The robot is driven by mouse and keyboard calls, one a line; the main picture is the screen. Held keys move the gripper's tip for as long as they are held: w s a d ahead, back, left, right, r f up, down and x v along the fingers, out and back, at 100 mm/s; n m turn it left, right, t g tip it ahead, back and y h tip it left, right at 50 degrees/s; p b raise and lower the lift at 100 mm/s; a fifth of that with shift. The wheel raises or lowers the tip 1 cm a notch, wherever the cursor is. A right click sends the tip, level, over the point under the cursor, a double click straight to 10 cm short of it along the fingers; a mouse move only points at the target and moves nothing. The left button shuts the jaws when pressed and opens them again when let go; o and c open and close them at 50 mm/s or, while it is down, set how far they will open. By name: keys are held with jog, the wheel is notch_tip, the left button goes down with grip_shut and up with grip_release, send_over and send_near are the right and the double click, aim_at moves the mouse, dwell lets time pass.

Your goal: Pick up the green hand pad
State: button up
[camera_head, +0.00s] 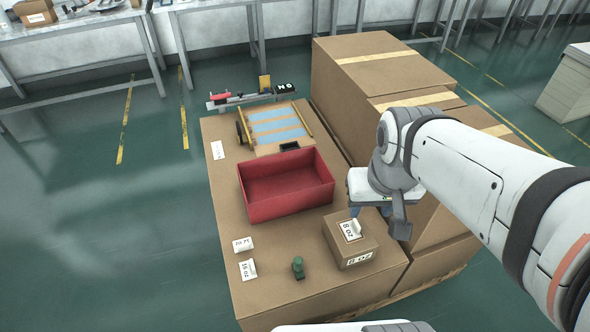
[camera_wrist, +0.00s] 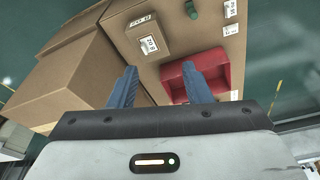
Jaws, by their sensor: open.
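The green hand pad (camera_head: 298,268) stands on the cardboard work surface near its front edge, left of the small 8 oz box. It also shows as a small green knob at the top of the wrist view (camera_wrist: 191,10). My gripper (camera_wrist: 158,84) is open and empty, with its two blue fingers apart. In the head view, my gripper (camera_head: 356,211) is mostly hidden by my wrist. It is above the right side of the work surface, behind and to the right of the hand pad, well apart from it.
The small 8 oz box (camera_head: 350,240) stands between the hand pad and my arm. A red open bin (camera_head: 287,202) is behind. White label cards (camera_head: 248,270) lie left of the pad. Large cardboard boxes (camera_head: 350,75) rise at the right. A board with blue strips (camera_head: 275,122) is at the back.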

aim_at(298, 260)
jog(key=shift+o, duration=0.8)
jog(key=w+a+f+m+b, duration=0.1)
jog(key=w+f+b, duration=0.3)
jog(key=f, duration=0.4)
jog(key=w+a+f+m+g+b, duration=0.1)
jog(key=w+a+f+b, duration=0.2)
jog(key=f, duration=0.6)
jog(key=shift+w+a+f+b, duration=0.3)
jog(key=shift+a+b, duration=0.2)
jog(key=shift+b, duration=0.75)
jog(key=w+a+f+m+b, duration=0.1)
jog(key=a+f+b, duration=0.1)
jog(key=f, duration=0.5)
jog(key=w+a+f+m+g+b, duration=0.1)
jog(key=a+f+b, duration=0.1)
jog(key=f, duration=0.5)
jog(key=w+a+f+m+b, duration=0.1)
jog(key=w+a+f+b, duration=0.1)
jog(key=f, duration=0.6)
jog(key=shift+a+f+m+g+b, duration=0.1)
jog(key=shift+a+m+g+b, duration=0.3)
jog(key=shift+b, duration=0.7)
jog(key=f, duration=0.1)
jog(key=f+b, duration=0.1)
jog(key=f, duration=0.3)
jog(key=shift+w+a+f+b, duration=0.15)
jog(key=shift+a+f+b, duration=0.1)
jog(key=shift+b, duration=0.15)
jog(key=shift+r, duration=0.1)
jog(key=shift+c, duration=0.5)
